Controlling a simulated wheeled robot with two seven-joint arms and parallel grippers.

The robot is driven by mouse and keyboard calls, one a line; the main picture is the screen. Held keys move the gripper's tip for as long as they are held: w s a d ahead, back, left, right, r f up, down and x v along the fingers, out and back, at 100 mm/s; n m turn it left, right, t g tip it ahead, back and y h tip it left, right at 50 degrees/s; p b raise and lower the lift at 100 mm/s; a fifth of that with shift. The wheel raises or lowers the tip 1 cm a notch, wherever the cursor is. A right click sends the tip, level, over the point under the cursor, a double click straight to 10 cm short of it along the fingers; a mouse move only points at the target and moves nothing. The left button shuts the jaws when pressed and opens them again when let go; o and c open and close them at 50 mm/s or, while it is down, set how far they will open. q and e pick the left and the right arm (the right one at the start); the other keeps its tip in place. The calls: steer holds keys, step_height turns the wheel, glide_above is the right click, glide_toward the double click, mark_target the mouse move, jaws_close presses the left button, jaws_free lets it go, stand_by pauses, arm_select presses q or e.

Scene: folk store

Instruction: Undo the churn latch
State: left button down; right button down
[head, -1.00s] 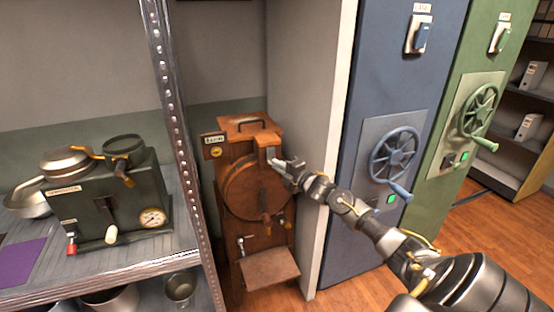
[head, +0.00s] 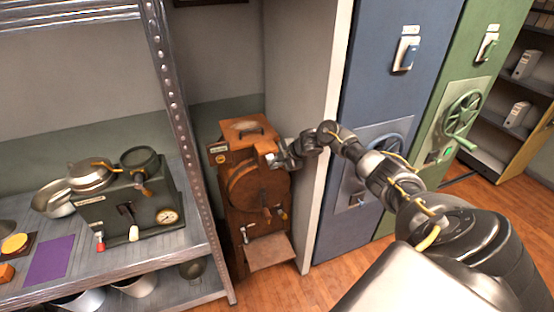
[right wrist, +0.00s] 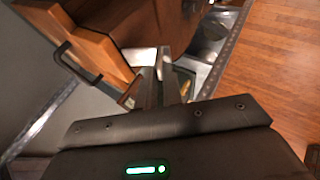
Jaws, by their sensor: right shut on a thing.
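The wooden churn (head: 242,188) stands between the metal shelf and a pale wall panel. It has a round drum front and a dark handle on its lid (head: 246,126). My right gripper (head: 273,159) is at the churn's upper right front corner, shut on the latch there. The latch is mostly hidden by the fingers. In the right wrist view the fingers (right wrist: 161,80) reach up to the churn's brown body (right wrist: 150,22), with the lid handle (right wrist: 75,62) to their left. My left gripper is not in view.
A metal shelf (head: 205,262) with a dark green machine (head: 135,212) stands left of the churn. The pale panel (head: 318,140) is close on the right, then blue (head: 385,90) and green cabinets with handwheels. Wooden floor is open at the right.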

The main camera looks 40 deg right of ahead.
steer(key=shift+w+d+r+m+g+y, duration=0.1)
steer(key=shift+w+r+m+g+y, duration=0.1)
steer(key=shift+r+g, duration=0.25)
steer(key=shift+w+r+m+g+y, duration=0.15)
steer(key=shift+r+g, duration=0.15)
steer(key=shift+g, duration=0.25)
steer(key=shift+r, duration=0.1)
steer(key=c, duration=1.5)
jaws_free()
steer(key=shift+c, duration=0.2)
steer(key=b+v, duration=0.3)
steer(key=v, duration=0.7)
steer(key=shift+r, duration=0.35)
steer(key=shift+f, duration=0.15)
